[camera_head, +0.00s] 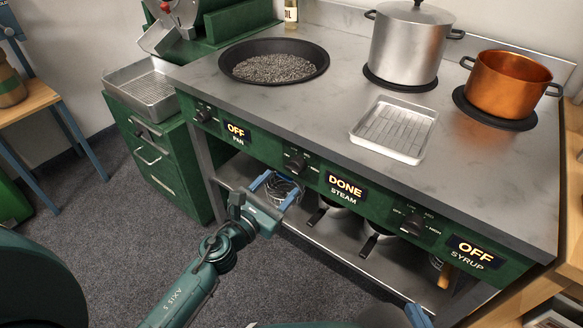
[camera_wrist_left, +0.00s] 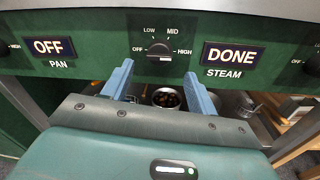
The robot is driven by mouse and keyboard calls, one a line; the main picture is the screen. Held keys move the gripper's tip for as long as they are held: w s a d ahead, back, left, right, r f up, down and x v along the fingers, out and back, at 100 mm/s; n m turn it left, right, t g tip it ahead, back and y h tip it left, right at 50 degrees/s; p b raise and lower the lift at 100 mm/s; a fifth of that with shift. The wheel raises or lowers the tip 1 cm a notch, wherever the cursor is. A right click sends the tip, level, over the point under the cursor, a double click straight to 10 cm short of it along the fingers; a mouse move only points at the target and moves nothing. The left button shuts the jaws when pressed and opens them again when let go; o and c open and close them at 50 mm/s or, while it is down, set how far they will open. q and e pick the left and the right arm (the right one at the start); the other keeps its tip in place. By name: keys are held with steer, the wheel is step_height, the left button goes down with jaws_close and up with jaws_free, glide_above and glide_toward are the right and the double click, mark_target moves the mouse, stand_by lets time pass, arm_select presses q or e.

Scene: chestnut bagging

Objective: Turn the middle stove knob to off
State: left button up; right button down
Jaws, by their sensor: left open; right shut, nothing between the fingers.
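The middle stove knob (camera_head: 297,163) is a dark round knob on the green front panel, left of the lit DONE STEAM display (camera_head: 345,187). In the left wrist view the knob (camera_wrist_left: 158,49) sits amid OFF, LOW, MID and HIGH marks; its exact setting is hard to tell. My left gripper (camera_head: 280,184) is open and empty, just below and in front of the knob. Its blue fingers (camera_wrist_left: 158,72) stand to the left and right below the knob, apart from it. Only a blue finger of my right gripper (camera_head: 418,315) shows at the bottom edge; it is shut and empty.
The pan knob (camera_head: 204,115) and the syrup knob (camera_head: 413,224) flank the middle one, beside displays reading OFF. Above are a black pan (camera_head: 232,62), a steel pot (camera_head: 405,50), a copper pot (camera_head: 505,82) and a tray (camera_head: 418,151). A lower shelf holds pans.

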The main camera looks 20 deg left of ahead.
mark_target(292, 171)
arm_select(q)
steer(key=x, duration=0.6)
steer(key=shift+w+f, duration=0.1)
steer(key=c, duration=0.9)
